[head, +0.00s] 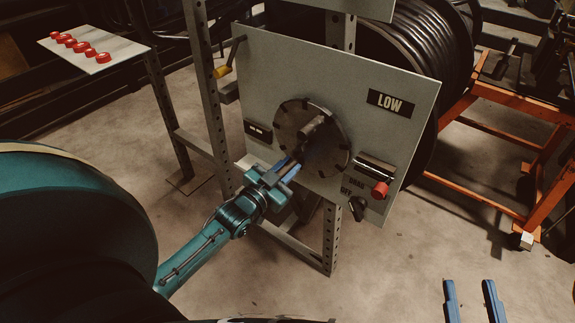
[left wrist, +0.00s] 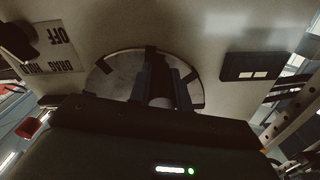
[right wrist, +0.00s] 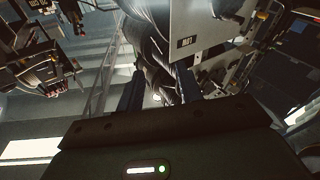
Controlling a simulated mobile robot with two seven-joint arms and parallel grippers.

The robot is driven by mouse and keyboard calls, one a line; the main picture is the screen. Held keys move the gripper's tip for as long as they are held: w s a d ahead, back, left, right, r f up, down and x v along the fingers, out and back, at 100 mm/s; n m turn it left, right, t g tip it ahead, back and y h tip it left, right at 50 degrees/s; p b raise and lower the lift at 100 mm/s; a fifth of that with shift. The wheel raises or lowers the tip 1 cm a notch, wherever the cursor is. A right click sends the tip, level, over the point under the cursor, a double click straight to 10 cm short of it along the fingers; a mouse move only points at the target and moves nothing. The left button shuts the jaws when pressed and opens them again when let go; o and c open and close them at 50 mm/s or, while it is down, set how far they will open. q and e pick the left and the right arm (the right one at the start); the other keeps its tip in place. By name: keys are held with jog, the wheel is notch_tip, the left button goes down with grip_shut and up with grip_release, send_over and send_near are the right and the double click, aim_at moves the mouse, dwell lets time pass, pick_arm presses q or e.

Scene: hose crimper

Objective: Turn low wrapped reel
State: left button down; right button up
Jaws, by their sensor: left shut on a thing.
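The grey panel marked LOW (head: 390,101) stands upright on a metal frame. A dark round disc (head: 333,160) with notches around its rim and a hub in the middle is on its face. Behind the panel is the low reel, wound with black hose (head: 440,50). My left gripper (head: 287,170) reaches the disc's lower left part. In the left wrist view, its fingers (left wrist: 163,85) close on a small grey handle (left wrist: 162,101) in front of the disc; its full shape is hidden. My right gripper (head: 470,296) is open and empty, low at the right.
A red-knobbed drag lever (head: 380,188) and a black OFF switch (head: 357,208) sit on the panel's lower right. A yellow-handled crank (head: 222,71) is at its upper left. An orange frame (head: 490,135) stands right. A small table (head: 118,50) holds several red rings. The front floor is clear.

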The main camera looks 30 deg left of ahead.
pick_arm(q)
jog(key=shift+d, duration=0.15)
jog(key=c, duration=1.3)
grip_release()
pick_arm(e)
jog(key=shift+s+d+f, duration=0.1)
jog(key=shift+d+f, duration=0.05)
jog(key=shift+f, duration=0.2)
pick_arm(q)
jog(key=shift+s, duration=0.1)
pick_arm(e)
jog(key=shift+r, duration=0.1)
pick_arm(q)
jog(key=shift+s, duration=0.25)
jog(key=s+a+p, duration=0.1)
jog(key=s+p, duration=0.2)
jog(key=s, duration=0.9)
jog(key=shift+s, duration=0.25)
pick_arm(e)
jog(key=shift+w+d+m+g+h, duration=0.2)
jog(key=shift+d+m+g+h, duration=0.4)
jog(key=shift+g+h, duration=0.4)
